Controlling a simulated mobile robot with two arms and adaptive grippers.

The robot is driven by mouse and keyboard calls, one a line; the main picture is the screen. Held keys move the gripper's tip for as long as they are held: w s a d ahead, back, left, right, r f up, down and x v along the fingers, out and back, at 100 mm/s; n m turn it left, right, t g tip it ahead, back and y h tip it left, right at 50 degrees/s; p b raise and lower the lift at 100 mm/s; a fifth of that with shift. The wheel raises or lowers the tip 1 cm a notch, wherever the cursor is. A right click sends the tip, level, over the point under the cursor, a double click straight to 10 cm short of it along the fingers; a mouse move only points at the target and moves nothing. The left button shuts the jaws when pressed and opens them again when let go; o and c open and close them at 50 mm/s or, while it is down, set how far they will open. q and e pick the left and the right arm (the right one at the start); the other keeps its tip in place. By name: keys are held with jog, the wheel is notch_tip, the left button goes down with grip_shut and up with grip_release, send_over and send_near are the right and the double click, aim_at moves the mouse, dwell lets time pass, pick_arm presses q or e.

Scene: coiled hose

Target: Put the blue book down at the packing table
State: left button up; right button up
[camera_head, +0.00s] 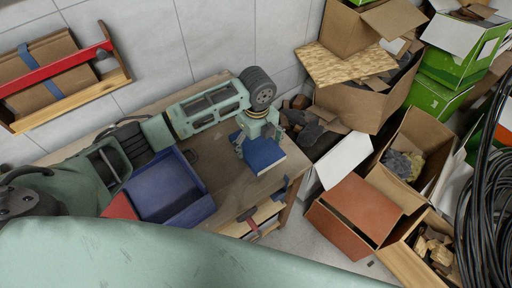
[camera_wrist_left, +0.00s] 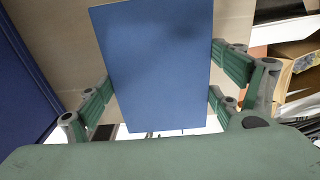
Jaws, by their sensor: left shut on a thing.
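The blue book (camera_head: 263,154) is at the right end of the wooden packing table (camera_head: 225,160) in the head view. My left gripper (camera_head: 256,134) is above it, with its fingers on the book. In the left wrist view the blue book (camera_wrist_left: 155,70) fills the middle, and the fingers of my left gripper (camera_wrist_left: 160,92) press on its two sides. The tabletop shows behind the book. I cannot tell whether the book touches the tabletop. My right gripper is not in view.
A blue open bin (camera_head: 172,190) stands on the table left of the book. Several cardboard boxes (camera_head: 368,212) crowd the floor to the right. A coil of black hose (camera_head: 485,215) is at the far right. A red-barred wall rack (camera_head: 60,75) hangs at upper left.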

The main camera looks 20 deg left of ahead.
aim_at(256, 144)
pick_arm(q)
notch_tip(256, 144, down, 4)
jog(key=shift+a+r+p, duration=0.1)
jog(key=shift+p, duration=0.45)
jog(key=shift+f, duration=0.2)
jog(key=o, duration=1.3)
jog(key=shift+f, duration=0.15)
jog(key=shift+r, duration=0.6)
notch_tip(256, 144, up, 11)
jog(key=shift+r+b, duration=0.1)
jog(key=shift+b, duration=1.15)
